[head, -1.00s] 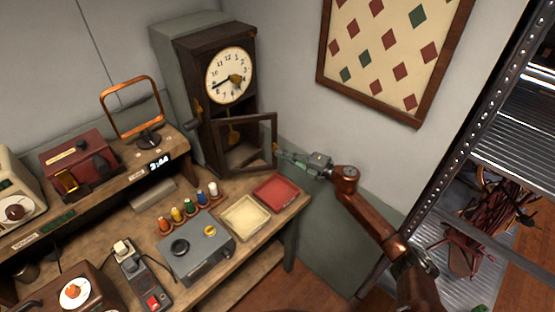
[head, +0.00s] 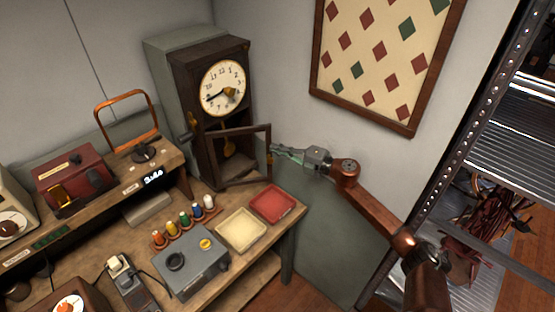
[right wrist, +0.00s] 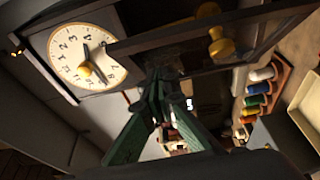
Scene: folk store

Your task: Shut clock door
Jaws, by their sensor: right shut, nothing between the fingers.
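The clock (head: 183,90) is a tall dark wooden case at the back of the bench. Its round cream dial (head: 223,88) also shows in the right wrist view (right wrist: 88,57). The clock door (head: 238,131), a dark wooden frame on the lower case, stands open, swung out towards the right. My right gripper (head: 273,149) is shut and empty, with its tips at the door's free right edge. In the right wrist view the shut fingertips (right wrist: 160,78) are close to the dark frame; I cannot tell whether they touch. My left gripper is not in view.
A red tray (head: 298,207) and a cream tray (head: 241,249) lie on the bench below the door. Several thread spools (head: 184,221) and a grey box (head: 194,282) stand left of them. A metal shelf (head: 535,150) is at the right.

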